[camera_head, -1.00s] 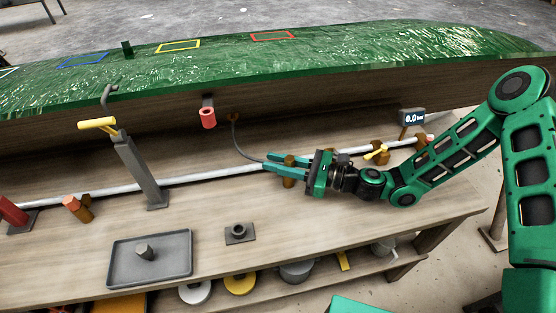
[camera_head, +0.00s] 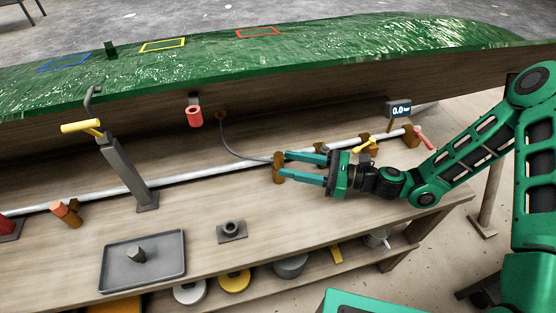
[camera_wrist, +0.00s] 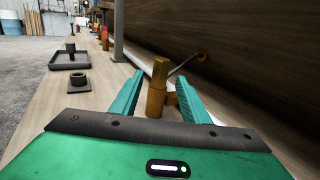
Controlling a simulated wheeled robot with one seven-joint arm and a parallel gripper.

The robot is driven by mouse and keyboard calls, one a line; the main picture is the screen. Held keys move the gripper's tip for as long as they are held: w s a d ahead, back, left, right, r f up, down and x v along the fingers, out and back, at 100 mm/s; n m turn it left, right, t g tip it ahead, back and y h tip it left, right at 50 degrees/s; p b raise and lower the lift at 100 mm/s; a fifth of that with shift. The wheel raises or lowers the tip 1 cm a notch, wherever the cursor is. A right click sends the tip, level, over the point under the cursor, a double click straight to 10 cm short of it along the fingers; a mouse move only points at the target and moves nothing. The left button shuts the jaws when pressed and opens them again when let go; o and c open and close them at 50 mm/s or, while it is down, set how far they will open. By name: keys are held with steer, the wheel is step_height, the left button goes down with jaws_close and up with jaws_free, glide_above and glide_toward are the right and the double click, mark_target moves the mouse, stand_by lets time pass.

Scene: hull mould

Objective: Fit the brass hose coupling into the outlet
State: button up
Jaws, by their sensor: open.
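The brass hose coupling (camera_head: 278,161) stands upright at the end of the thin grey hose, near the pipe in the middle of the bench. In the wrist view, the coupling (camera_wrist: 159,72) is stacked in line on a darker brass outlet (camera_wrist: 155,104), which has a side branch toward the pipe. How deep it sits in the outlet cannot be seen. My gripper (camera_head: 288,166) is open and level, its fingertips beside the coupling. In the wrist view the two green fingers (camera_wrist: 158,78) stand apart, with visible gaps on both sides of the brass.
The grey hose (camera_head: 232,148) runs up to the hull mould (camera_head: 330,90) behind. A post with a yellow handle (camera_head: 128,170) stands left. A grey tray (camera_head: 115,270) and a small socket block (camera_head: 232,232) lie in front. A yellow valve (camera_head: 364,145) and gauge (camera_head: 399,110) are right.

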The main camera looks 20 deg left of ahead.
steer(key=shift+d, duration=1.55)
